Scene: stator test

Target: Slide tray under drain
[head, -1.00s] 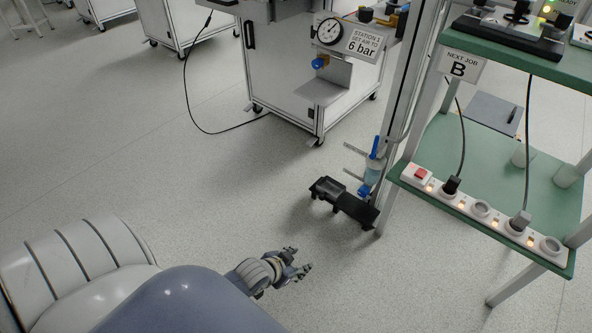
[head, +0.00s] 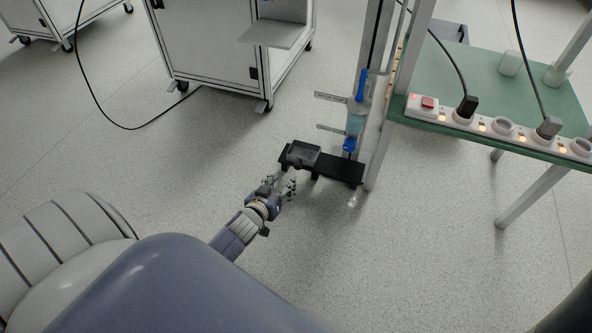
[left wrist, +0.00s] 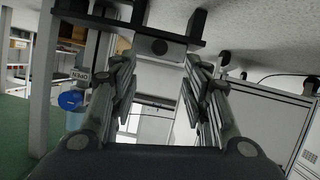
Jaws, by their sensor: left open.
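A small dark tray (head: 302,153) sits on the left end of a low black stand (head: 338,168). The blue drain (head: 349,145) is at the bottom of a clear bowl with bluish liquid (head: 356,122), over the stand's right part. The tray is left of the drain, not under it. My left gripper (head: 281,187) is open and empty, just in front of the tray and apart from it. In the left wrist view, the tray's grey front (left wrist: 160,47) shows beyond and between the open fingers (left wrist: 157,85). The blue drain knob (left wrist: 70,100) is beside an OPEN label.
The green bench (head: 470,75) with a power strip (head: 490,125) is at the right. A white cabinet (head: 210,45) with a black cable is behind. The floor (head: 190,150) left of the stand is clear.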

